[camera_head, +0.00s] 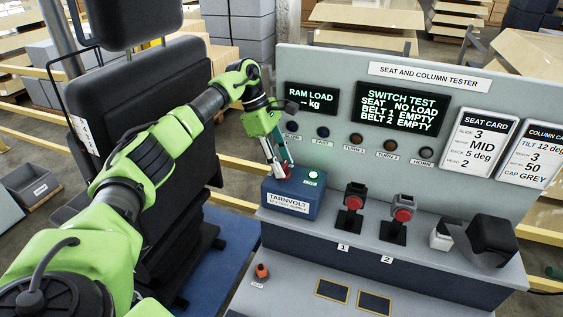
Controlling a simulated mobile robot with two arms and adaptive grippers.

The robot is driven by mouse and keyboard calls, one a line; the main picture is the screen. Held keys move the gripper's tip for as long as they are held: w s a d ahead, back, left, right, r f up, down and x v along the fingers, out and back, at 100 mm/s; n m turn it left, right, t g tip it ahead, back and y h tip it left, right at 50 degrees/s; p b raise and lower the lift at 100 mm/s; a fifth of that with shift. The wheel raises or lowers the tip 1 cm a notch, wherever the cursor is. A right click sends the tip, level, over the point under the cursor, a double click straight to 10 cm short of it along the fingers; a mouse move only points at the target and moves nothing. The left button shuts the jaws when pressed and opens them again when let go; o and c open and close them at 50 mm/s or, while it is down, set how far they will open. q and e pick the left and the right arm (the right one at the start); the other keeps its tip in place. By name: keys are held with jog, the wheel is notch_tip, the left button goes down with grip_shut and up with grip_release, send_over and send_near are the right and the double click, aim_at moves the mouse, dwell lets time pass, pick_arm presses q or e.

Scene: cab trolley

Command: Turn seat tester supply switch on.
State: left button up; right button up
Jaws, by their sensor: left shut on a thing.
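The seat tester supply is a blue box (283,203) with a "TARNVOLT 12 V test supply" label, standing on the tester's ledge at its left end. A small lit green spot (313,175) shows on its top right. A red switch part (287,179) shows on its top left, mostly covered by my fingers. My left gripper (281,171) points down at the box top and is shut on the red switch. The switch's exact position is hidden. My right gripper is out of view.
The tester panel (344,158) stands behind, with a lit "RAM LOAD" display (312,98) and a lit "SWITCH TEST" display (402,109). Two red-button buckles (352,203) (402,209) stand right of the box. A black seat (160,130) is close on the left.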

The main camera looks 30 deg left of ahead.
pick_arm(q)
jog(key=shift+w+r, duration=0.1)
jog(key=shift+r, duration=0.05)
dwell(0.3)
jog(key=o, duration=1.1)
jog(key=shift+a, duration=0.1)
jog(key=v, duration=1.1)
jog(key=shift+a+r, duration=0.3)
jog(key=shift+r, duration=0.05)
